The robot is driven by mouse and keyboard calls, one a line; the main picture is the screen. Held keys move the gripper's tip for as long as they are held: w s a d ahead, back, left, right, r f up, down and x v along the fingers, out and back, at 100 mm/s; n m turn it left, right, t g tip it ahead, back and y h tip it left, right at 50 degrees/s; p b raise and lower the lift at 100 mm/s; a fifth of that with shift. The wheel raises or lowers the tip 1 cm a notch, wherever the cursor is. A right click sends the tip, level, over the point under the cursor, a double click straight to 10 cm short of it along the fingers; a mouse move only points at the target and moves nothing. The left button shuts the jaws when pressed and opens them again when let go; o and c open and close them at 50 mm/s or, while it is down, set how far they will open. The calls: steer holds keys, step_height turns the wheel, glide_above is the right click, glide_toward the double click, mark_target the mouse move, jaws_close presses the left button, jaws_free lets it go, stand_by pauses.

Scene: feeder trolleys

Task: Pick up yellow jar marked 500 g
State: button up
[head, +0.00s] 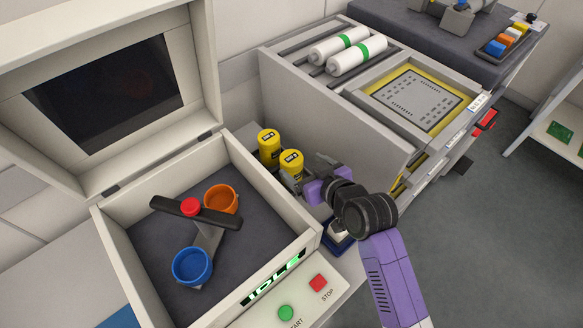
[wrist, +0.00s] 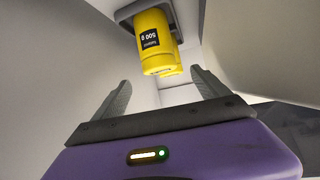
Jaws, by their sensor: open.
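Two yellow jars with black labels stand close together in the gap between the white machine and the grey trolley. The rear jar (head: 268,146) is clear to see; the front jar (head: 291,162) is partly hidden by my gripper (head: 305,172). The labels are too small to read in the head view. In the wrist view a yellow jar marked 500 g (wrist: 153,40) appears upside down, beyond and between the fingertips of my gripper (wrist: 160,82). Another bit of yellow shows behind it. My gripper is open, with nothing between its fingers.
The white machine's open box (head: 115,232) holds an orange cup (head: 221,198) and a blue cup (head: 192,266) on a rotor. The grey trolley's side panel (head: 340,115) rises close to my gripper on the right. A dark blue item (head: 338,240) lies below my wrist.

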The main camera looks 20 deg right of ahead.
mark_target(291, 163)
steer(key=shift+f, duration=0.95)
steer(key=shift+w+f, duration=0.25)
steer(key=shift+x, duration=3.45)
steer(key=shift+c, duration=0.5)
jaws_close()
steer(key=shift+r, duration=0.1)
